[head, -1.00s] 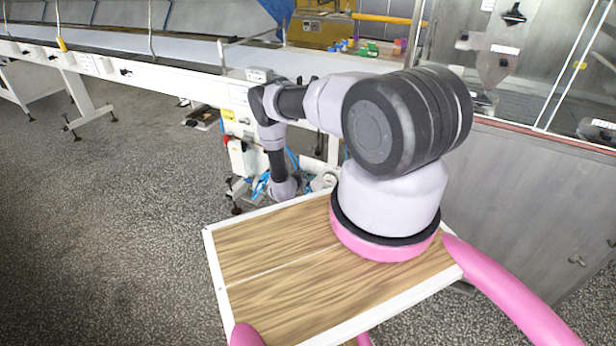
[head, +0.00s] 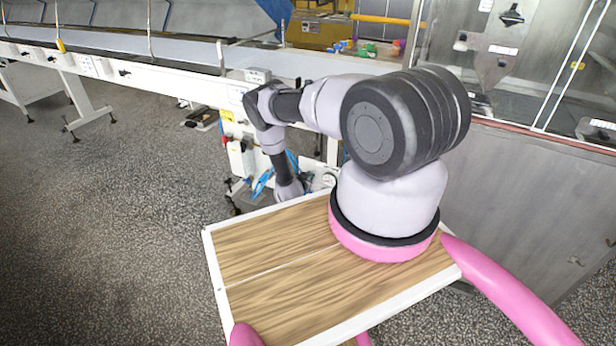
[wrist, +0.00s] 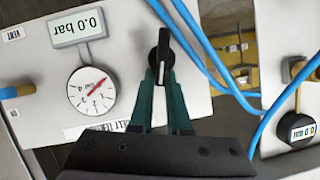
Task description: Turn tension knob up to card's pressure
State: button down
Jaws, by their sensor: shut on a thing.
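The tension knob (wrist: 163,58) is black and stands on a light grey panel in the wrist view. My gripper (wrist: 164,78) is shut on it, with a teal finger on either side. The knob's narrow grip bar points nearly straight up in the picture. A round white gauge (wrist: 91,91) with a red needle is left of the knob. The needle points to the upper right of the picture. A small display (wrist: 77,27) above the gauge reads 0.0 bar. A partly covered label (wrist: 95,131) lies below the gauge. I cannot make out a pressure card.
Blue hoses (wrist: 205,50) run close to the right of the knob. In the head view, a conveyor (head: 150,82) stands above the panel area; my gripper is hidden there.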

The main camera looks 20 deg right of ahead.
jog(key=f+m+t, duration=0.1)
jog(key=m, duration=0.2)
jog(key=s+f+m+t+y, duration=0.1)
jog(key=m+t, duration=0.1)
jog(key=m, duration=0.1)
jog(key=m+t, duration=0.2)
jog(key=m, duration=0.1)
jog(key=shift+s+d+f+m+y, duration=0.15)
jog(key=shift+s+f+m+y, duration=0.15)
jog(key=shift+s+f, duration=0.1)
jog(key=shift+t, duration=0.3)
dwell(0.3)
jog(key=c, duration=0.9)
grip_release()
jog(key=shift+w+r, duration=0.1)
jog(key=shift+d, duration=0.1)
